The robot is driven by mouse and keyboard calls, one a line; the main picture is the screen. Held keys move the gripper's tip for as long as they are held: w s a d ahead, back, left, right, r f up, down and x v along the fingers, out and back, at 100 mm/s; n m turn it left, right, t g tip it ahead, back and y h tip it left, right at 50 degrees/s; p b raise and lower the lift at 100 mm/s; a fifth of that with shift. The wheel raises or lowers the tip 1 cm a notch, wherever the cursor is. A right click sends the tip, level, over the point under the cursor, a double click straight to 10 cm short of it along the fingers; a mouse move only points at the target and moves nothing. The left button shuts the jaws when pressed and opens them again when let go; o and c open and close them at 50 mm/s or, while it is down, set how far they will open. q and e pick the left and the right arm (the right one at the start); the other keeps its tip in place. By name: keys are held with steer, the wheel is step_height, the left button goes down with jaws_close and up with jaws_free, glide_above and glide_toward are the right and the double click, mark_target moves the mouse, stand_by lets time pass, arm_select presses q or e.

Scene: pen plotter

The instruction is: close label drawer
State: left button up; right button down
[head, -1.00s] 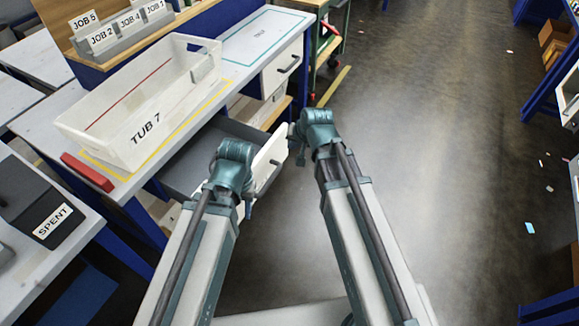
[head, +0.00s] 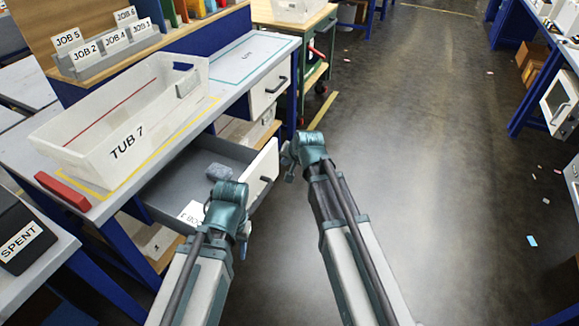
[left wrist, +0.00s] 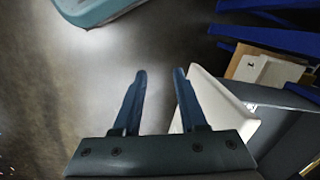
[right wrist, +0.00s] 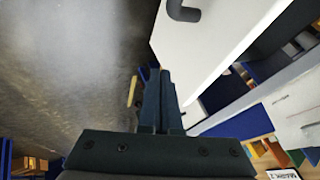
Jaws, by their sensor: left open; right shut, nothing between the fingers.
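The label drawer (head: 180,168) stands pulled out below the bench, its grey inside showing. Its white front (head: 263,173) has a dark handle (head: 267,180). A grey-blue block (head: 219,172) and a white card (head: 192,213) with partly hidden lettering lie inside. My left gripper (head: 243,238) is open and empty at the near end of the drawer; my arm hides that corner. In the left wrist view a white panel (left wrist: 222,108) is beside the right-hand finger, not between the fingers. My right gripper (head: 288,168) is shut and empty, just right of the drawer front.
A white tub marked TUB 7 (head: 120,125) and a red bar (head: 67,190) are on the bench above. A closed drawer (head: 268,90) is farther along. A black SPENT box (head: 20,240) is at left.

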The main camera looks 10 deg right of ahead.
mark_target(271, 160)
arm_select(q)
steer(key=shift+f, duration=0.4)
arm_select(e)
steer(key=shift+w+a+f, duration=0.2)
steer(key=shift+w+a, duration=0.55)
steer(key=shift+a, duration=0.15)
steer(key=shift+w+a+f, duration=0.2)
steer(key=shift+w+a, duration=0.55)
steer(key=shift+a, duration=0.1)
